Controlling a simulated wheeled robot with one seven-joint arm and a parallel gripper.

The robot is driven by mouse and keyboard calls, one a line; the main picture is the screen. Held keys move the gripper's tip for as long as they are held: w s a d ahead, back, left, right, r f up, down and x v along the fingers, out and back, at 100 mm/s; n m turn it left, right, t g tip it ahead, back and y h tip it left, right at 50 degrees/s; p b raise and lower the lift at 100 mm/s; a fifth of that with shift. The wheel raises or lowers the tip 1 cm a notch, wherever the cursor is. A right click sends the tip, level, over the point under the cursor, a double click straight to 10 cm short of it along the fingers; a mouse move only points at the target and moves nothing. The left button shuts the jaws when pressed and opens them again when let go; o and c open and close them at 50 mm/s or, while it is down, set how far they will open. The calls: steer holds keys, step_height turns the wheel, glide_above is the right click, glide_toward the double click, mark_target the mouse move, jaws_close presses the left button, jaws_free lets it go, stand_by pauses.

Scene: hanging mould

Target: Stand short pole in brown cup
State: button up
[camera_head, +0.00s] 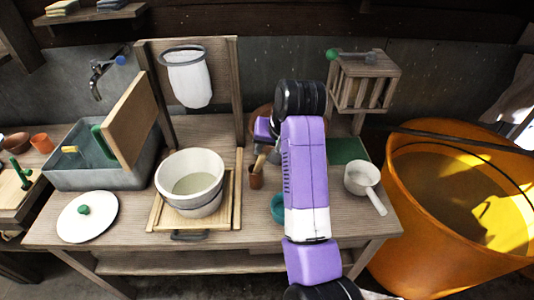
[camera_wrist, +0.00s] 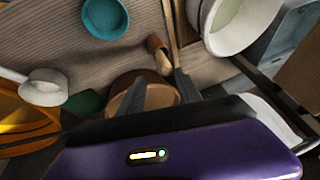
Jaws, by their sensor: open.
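The small brown cup (camera_head: 256,180) stands on the wooden bench, right of the white bucket. A short tan pole (camera_head: 261,163) rises from its mouth, leaning a little to the right. In the wrist view the cup (camera_wrist: 154,42) and the pole (camera_wrist: 163,63) show just beyond the fingertips. I cannot tell how deep the pole sits. My gripper (camera_wrist: 160,86) is open, its two dark fingers apart with nothing clearly between them. In the head view my purple arm hides part of the gripper, close above and behind the pole.
A white bucket (camera_head: 190,167) stands on a wooden board left of the cup. A teal bowl (camera_head: 278,207) is in front, and a larger brown bowl (camera_wrist: 130,84) lies behind the fingers. A white pan (camera_head: 361,178) and orange tub (camera_head: 402,215) are to the right.

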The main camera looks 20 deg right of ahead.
steer(key=p+v, duration=0.1)
steer(key=v, duration=0.7)
steer(key=shift+r+p, duration=0.25)
steer(key=shift+p, duration=0.05)
steer(key=shift+f, duration=0.1)
steer(key=s+d+f+n+t+h, duration=0.1)
steer(key=s+d+f, duration=0.15)
steer(key=f, duration=0.35)
steer(key=s+d+f+t+h, duration=0.1)
steer(key=s+d+f+h, duration=0.1)
steer(key=d+f, duration=0.3)
steer(key=s+f+n+t, duration=0.3)
steer(key=s+f, duration=0.5)
steer(key=s, duration=0.4)
steer(key=s+a+n+t+y, duration=0.15)
steer(key=s+a, duration=0.25)
steer(key=s, duration=1)
steer(key=s+a+r+m+t, duration=0.1)
steer(key=s+a+r, duration=0.3)
steer(key=s+r, duration=0.6)
steer(key=s+t+y, duration=0.1)
steer(key=s, duration=0.1)
steer(key=shift+s+r+t, duration=0.25)
steer(key=shift+r+t, duration=0.1)
